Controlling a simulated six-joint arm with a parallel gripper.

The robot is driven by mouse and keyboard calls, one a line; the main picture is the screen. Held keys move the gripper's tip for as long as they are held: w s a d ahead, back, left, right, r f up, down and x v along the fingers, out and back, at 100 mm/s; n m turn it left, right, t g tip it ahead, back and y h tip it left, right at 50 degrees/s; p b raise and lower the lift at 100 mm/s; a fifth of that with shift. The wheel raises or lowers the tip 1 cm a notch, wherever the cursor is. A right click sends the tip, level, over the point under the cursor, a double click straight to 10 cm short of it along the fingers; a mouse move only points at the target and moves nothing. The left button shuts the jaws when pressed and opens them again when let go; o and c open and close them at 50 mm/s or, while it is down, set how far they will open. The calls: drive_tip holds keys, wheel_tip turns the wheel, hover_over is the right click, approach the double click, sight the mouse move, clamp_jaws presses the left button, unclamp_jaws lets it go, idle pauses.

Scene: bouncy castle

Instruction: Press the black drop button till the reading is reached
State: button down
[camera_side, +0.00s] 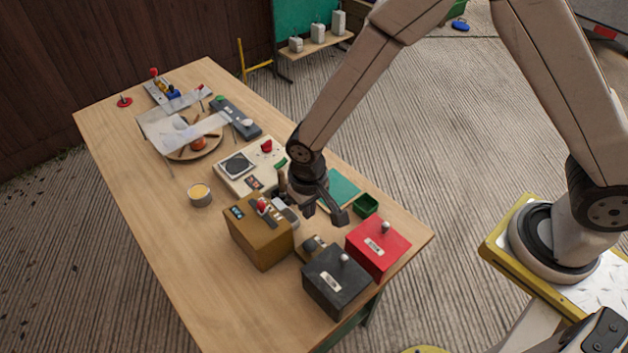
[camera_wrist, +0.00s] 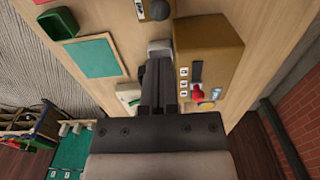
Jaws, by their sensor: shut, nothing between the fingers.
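My gripper (camera_wrist: 158,64) is shut and empty, its slim fingers side by side in the wrist view. They reach over a small pale grey part (camera_wrist: 160,47) beside the brown box; contact cannot be told. The brown box (camera_side: 258,240) carries a red-knobbed lever and small display windows, also seen in the wrist view (camera_wrist: 212,38). A cream panel (camera_side: 229,184) with a black round disc, a red knob and small displays lies behind the box. I cannot single out the black drop button; my fingers may cover it. The reading is too small to make out.
A red box (camera_side: 390,248) and a dark grey box (camera_side: 325,290), each with a pale knob, stand at the near end. A green bin (camera_side: 365,205) and a green mat (camera_wrist: 90,57) lie close by.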

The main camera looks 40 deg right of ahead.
sight(310, 245)
drive_tip(key=shift+f, duration=5.75)
drive_tip(key=shift+f, duration=1.05)
drive_tip(key=shift+r, duration=0.1)
wheel_tip(310, 245, up, 14)
drive_tip(key=shift+f, duration=1.75)
